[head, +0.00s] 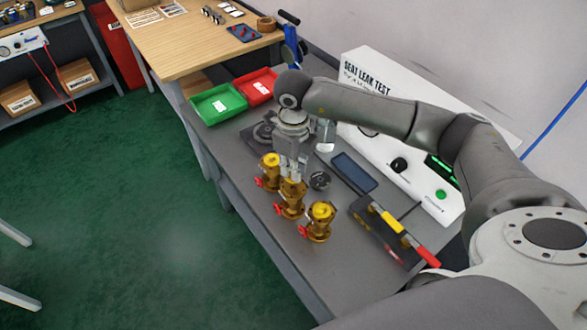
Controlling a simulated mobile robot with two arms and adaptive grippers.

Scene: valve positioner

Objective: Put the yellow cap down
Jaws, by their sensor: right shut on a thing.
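My right gripper (290,176) points down over the middle one of three brass valves (291,205) on the grey bench. Its fingers are shut on the yellow cap (292,186), which sits at the top of this valve; I cannot tell whether the cap rests on it or is just above it. The left valve (269,175) and the right valve (319,230) also show yellow tops. Each valve has a red handle on its left side. My left gripper is out of view.
A green tray (196,109) and a red tray (247,91) lie farther back. A round dark part (320,180) and a dark tablet (354,172) are right of the valves. The white seat leak test panel (450,205) stands behind. The bench's front edge is close to the valves.

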